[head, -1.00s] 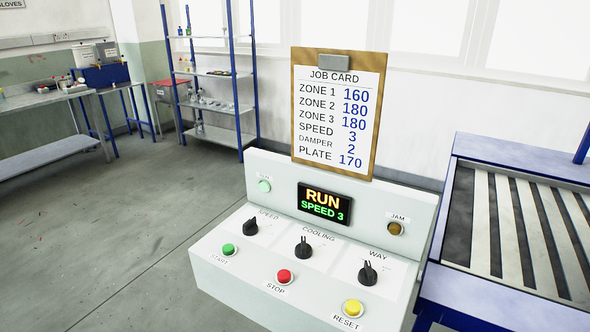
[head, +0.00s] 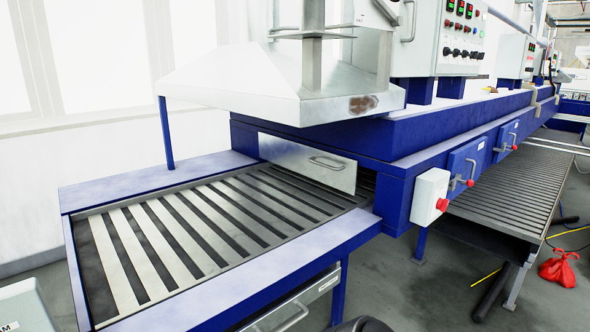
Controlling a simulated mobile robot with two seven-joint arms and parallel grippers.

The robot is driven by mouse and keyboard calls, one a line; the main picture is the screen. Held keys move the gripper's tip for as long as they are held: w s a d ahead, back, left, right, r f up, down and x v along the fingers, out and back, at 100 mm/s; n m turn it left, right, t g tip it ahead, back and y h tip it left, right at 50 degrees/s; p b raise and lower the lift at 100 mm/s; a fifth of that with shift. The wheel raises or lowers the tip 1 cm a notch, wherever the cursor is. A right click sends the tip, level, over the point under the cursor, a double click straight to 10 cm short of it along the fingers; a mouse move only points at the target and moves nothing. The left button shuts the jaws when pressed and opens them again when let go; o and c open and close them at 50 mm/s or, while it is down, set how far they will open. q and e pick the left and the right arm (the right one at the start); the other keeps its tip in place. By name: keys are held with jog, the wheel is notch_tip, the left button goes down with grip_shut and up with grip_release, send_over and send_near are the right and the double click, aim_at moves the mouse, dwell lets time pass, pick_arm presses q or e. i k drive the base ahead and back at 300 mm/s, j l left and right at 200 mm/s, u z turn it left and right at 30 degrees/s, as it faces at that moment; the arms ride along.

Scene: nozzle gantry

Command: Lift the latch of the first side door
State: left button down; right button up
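The nearest blue side door (head: 459,160) is on the machine's long blue side, right of the middle in the head view. It looks shut. Its latch (head: 456,182) is a metal lever with a red knob, crossing the door's front. A second blue side door (head: 504,141) with a similar red-knobbed latch (head: 511,147) is farther along the same side. Neither of my grippers is in view, and nothing touches either latch.
A white box with a red button (head: 428,196) sits left of the nearest door. A slatted infeed conveyor (head: 200,227) fills the left foreground. A lower slatted conveyor (head: 510,190) runs beneath the doors. A red bag (head: 558,268) and a yellow cable (head: 568,233) lie on the floor at right.

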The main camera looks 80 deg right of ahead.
aim_at(470, 183)
jog(key=z, duration=3.55)
jog(key=i+l+u, duration=0.35)
jog(key=i, duration=0.5)
jog(key=i+l+u, duration=0.35)
jog(key=i+l, duration=0.4)
jog(key=i+l+u, duration=0.4)
jog(key=i+l, duration=0.3)
jog(key=l, duration=0.15)
